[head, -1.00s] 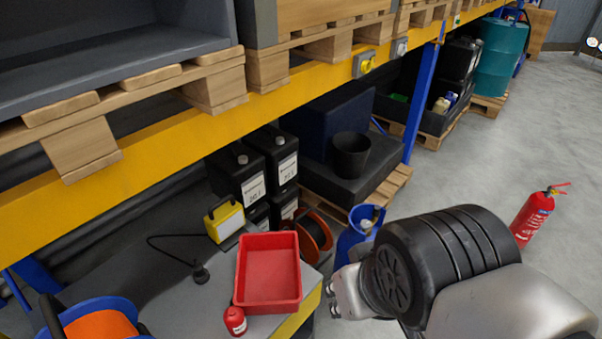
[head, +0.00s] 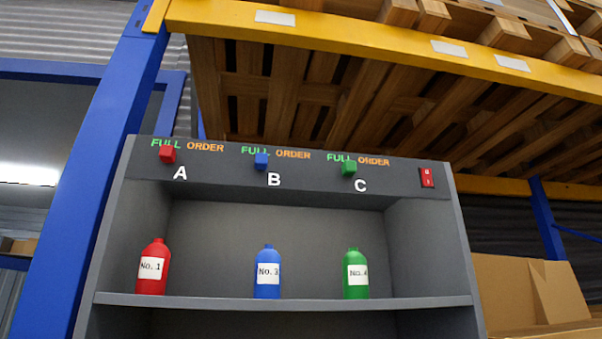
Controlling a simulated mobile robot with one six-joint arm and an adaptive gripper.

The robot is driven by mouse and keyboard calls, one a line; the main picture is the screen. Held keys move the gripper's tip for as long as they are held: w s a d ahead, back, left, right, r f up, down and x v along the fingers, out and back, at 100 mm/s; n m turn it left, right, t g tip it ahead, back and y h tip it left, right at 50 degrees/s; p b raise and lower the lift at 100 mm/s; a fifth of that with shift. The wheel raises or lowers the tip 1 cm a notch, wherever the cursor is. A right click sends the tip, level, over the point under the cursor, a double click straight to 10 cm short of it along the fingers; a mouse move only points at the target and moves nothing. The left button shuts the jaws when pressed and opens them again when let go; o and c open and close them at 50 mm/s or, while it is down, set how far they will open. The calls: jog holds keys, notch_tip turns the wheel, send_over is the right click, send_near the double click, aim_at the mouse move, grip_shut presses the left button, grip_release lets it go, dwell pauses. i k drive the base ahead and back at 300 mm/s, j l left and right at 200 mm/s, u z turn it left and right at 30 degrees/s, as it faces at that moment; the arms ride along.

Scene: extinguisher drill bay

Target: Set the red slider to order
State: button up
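The red slider (head: 167,154) is a small red knob on the dark panel (head: 222,174) above the letter A. It sits below the green word FULL, to the left of the orange word ORDER. The blue slider (head: 261,160) above B and the green slider (head: 349,167) above C also sit toward their FULL labels. My gripper is not in the current head view, so its state does not show.
A red rocker switch (head: 427,177) is at the panel's right end. The shelf (head: 210,300) holds a red bottle (head: 153,268), a blue bottle (head: 267,273) and a green bottle (head: 356,275). A blue post (head: 95,170) stands left; a cardboard box (head: 530,292) is right.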

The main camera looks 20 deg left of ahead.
aim_at(167, 153)
jog(key=u, duration=1.95)
